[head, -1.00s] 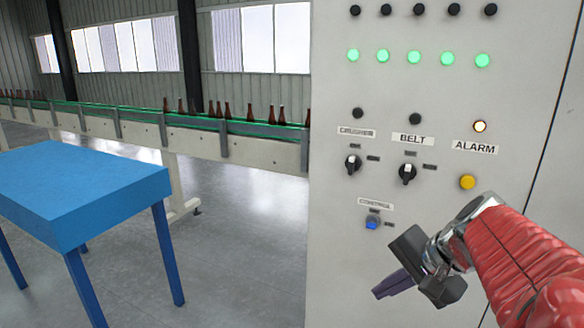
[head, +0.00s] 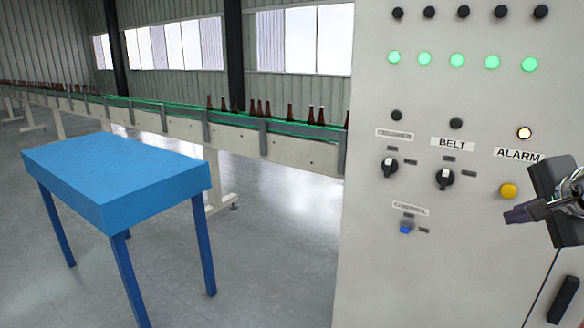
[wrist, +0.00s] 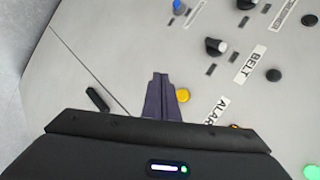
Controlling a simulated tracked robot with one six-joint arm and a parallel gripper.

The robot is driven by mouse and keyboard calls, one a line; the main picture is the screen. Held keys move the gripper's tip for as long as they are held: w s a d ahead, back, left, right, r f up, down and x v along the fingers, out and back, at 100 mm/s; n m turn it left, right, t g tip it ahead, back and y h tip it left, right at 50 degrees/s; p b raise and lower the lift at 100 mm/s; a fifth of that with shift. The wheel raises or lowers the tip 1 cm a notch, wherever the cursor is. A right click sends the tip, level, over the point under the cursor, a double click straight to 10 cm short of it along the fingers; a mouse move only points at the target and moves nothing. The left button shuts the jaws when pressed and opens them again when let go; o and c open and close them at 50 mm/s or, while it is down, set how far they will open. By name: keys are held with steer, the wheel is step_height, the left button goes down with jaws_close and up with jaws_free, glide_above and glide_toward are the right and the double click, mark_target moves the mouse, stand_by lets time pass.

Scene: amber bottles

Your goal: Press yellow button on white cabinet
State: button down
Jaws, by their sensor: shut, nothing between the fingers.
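The yellow button (head: 508,190) is on the front of the white cabinet (head: 440,270), below the ALARM label (head: 517,154). It also shows in the wrist view (wrist: 183,96), just right of my fingertips. My gripper (head: 517,214) is at the right of the head view, with its dark fingers shut and empty. The fingertips appear just below the button in the head view. I cannot tell whether they touch the cabinet. In the wrist view the closed fingers (wrist: 160,82) point at the panel beside the button.
A lit lamp (head: 524,133) is above ALARM. A blue table (head: 120,180) stands left. A conveyor (head: 230,132) with brown bottles runs behind.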

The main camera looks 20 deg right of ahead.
mark_target(514, 194)
steer(key=shift+d, duration=0.15)
steer(key=shift+w+d, duration=2.9)
steer(key=shift+d, duration=0.25)
steer(key=shift+d, duration=0.1)
steer(key=shift+w+d, duration=0.25)
steer(key=shift+w, duration=0.05)
steer(key=shift+w+d, duration=0.3)
stand_by(1.1)
steer(key=shift+s, duration=0.1)
steer(key=shift+s+a, duration=0.5)
steer(key=shift+a, duration=0.15)
stand_by(0.3)
